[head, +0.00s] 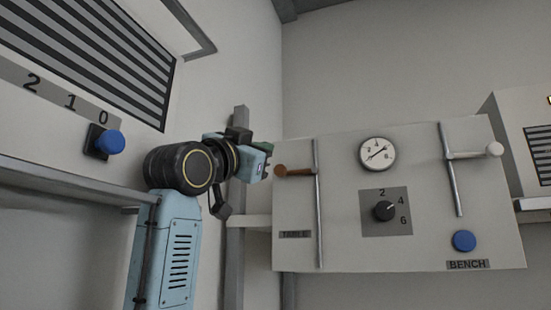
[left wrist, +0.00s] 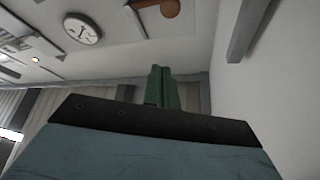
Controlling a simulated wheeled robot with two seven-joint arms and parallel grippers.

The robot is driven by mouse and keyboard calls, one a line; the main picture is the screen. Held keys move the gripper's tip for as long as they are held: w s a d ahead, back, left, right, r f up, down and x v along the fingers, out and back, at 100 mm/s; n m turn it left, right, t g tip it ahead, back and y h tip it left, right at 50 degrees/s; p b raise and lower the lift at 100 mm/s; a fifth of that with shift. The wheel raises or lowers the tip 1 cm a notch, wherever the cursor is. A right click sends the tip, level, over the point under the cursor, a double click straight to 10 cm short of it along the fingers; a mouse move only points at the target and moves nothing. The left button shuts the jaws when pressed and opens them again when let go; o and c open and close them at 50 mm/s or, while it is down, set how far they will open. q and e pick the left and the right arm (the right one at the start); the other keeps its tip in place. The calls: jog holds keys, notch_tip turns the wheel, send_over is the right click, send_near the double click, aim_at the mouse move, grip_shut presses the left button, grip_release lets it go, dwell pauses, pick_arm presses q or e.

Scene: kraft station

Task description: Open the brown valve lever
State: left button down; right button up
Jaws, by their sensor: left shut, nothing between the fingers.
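The brown valve lever (head: 295,171) is on the left of the grey panel in the head view. It sticks out level to the left from a thin vertical pipe (head: 319,215). My left gripper (head: 267,165) is just left of the lever's brown end, shut and empty; I cannot tell whether it touches. In the left wrist view the green fingers (left wrist: 158,85) are together, and the brown lever (left wrist: 169,8) shows at the top edge, beyond the fingertips. My right gripper is not in view.
The panel (head: 345,240) also carries a round gauge (head: 377,154), a black dial (head: 384,211), a blue button (head: 464,241) and a white lever (head: 480,153) on another pipe. Another blue button (head: 110,142) is on the left wall, near my left arm.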

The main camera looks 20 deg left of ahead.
aim_at(298, 170)
pick_arm(q)
jog(key=p+x, duration=0.5)
jog(key=x, duration=0.4)
jog(key=f, duration=0.1)
jog(key=w+a+f, duration=0.1)
jog(key=f+p, duration=0.1)
jog(key=shift+w+a+f, duration=0.15)
jog(key=shift+w+a, duration=0.1)
